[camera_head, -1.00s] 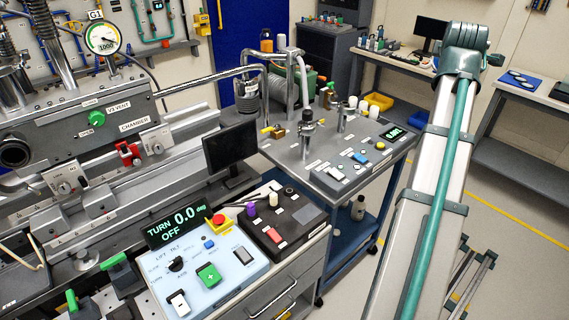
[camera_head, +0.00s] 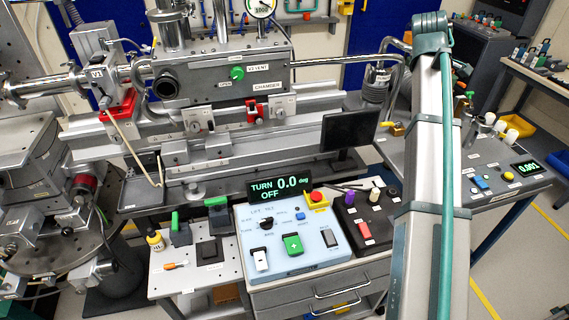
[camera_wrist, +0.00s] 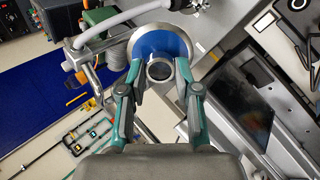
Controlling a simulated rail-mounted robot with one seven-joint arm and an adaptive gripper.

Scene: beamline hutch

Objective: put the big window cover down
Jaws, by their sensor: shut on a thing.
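The big window cover (camera_wrist: 150,42) shows in the wrist view as a blue disc with a pale rim and a round, dark-centred grip at its middle. My gripper (camera_wrist: 159,72) is shut on this grip, one teal finger on each side. The cover hangs in the air, clear of any surface that I can make out. My fingers hide part of its lower edge. Neither the cover nor my gripper shows in the head view, where only my arm stands at the right.
The head view shows the vacuum chamber (camera_head: 222,76), a monitor (camera_head: 348,131), a control box (camera_head: 286,240) and a small perforated table (camera_head: 205,262) with items on it. A grey cart (camera_head: 480,195) stands behind my arm.

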